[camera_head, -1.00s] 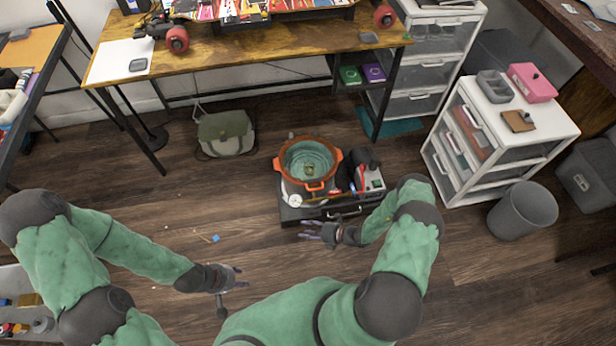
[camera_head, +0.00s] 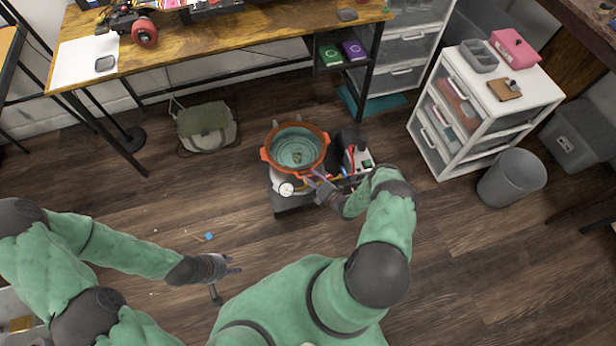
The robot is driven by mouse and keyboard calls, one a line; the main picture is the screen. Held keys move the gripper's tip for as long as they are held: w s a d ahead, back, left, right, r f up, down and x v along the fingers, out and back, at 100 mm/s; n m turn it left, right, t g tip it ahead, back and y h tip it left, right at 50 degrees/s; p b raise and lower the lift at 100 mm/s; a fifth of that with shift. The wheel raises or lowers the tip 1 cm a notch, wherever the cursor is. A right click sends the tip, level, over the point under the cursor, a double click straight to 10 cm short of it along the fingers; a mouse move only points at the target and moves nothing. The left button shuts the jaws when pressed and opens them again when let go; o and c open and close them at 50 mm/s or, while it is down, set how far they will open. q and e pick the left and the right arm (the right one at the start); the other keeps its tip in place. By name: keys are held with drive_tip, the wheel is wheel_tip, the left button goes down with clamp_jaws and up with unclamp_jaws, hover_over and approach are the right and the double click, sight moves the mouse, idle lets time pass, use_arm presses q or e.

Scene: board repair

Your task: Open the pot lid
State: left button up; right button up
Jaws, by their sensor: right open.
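An orange pot (camera_head: 265,155) with side handles sits on a low dark case or stand with a white gauge on its front. Its round teal top has a small knob-like shape in the middle. I cannot tell for certain whether this is a see-through lid or the pot's inside. My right gripper (camera_head: 316,181) is open and empty, just in front of the pot's near rim and handle. I cannot tell whether it touches the pot. My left gripper (camera_head: 236,264) is above the floor, to the lower left of the pot. Its finger gap is unclear.
A red and grey device (camera_head: 356,158) stands right of the pot. A green bag (camera_head: 205,127) lies left of it. A wooden desk (camera_head: 250,35) is behind; a white drawer unit (camera_head: 500,125) and a grey bin (camera_head: 512,178) are at right. A small blue piece (camera_head: 208,236) lies on the floor.

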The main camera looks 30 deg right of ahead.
drive_tip(key=shift+x, duration=1.25)
clamp_jaws()
drive_tip(key=shift+r, duration=0.1)
